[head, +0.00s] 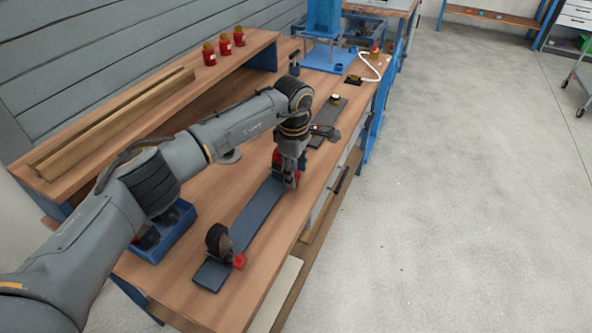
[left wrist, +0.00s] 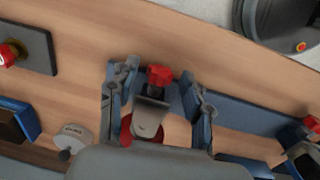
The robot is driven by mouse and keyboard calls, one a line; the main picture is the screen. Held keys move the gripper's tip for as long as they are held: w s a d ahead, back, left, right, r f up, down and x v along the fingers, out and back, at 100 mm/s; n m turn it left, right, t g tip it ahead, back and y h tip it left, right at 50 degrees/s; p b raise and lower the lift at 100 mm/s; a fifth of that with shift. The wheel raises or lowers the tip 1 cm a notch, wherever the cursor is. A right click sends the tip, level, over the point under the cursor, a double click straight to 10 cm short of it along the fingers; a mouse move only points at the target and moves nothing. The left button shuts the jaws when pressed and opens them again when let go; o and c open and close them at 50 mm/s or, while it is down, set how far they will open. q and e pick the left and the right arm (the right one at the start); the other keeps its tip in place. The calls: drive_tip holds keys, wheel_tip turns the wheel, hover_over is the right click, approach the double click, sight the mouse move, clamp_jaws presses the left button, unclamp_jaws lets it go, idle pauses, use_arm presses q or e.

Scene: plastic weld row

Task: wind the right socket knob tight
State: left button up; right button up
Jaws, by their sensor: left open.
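A long blue-grey rail (head: 242,225) lies along the bench with a socket at each end. The near-left socket (head: 217,242) is a dark upright clamp with a red knob (head: 239,262), whose red also shows at the right edge of the left wrist view (left wrist: 312,122). My left gripper (head: 291,183) points down at the right, far end and largely hides that socket. In the left wrist view the right socket's red knob (left wrist: 159,76) sits between my open fingers, with a visible gap to each. My right gripper is not in view.
A blue bin (head: 172,238) stands beside the rail, partly behind my arm. Several red, yellow-topped items (head: 224,44) and wooden bars (head: 120,120) are on the raised shelf (head: 255,42). A blue press (head: 324,50) stands at the far end. The floor at right is clear.

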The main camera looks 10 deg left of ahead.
use_arm(q)
wheel_tip(320, 180, up, 12)
drive_tip(key=shift+s+a, duration=0.15)
drive_tip(key=shift+s, duration=0.3)
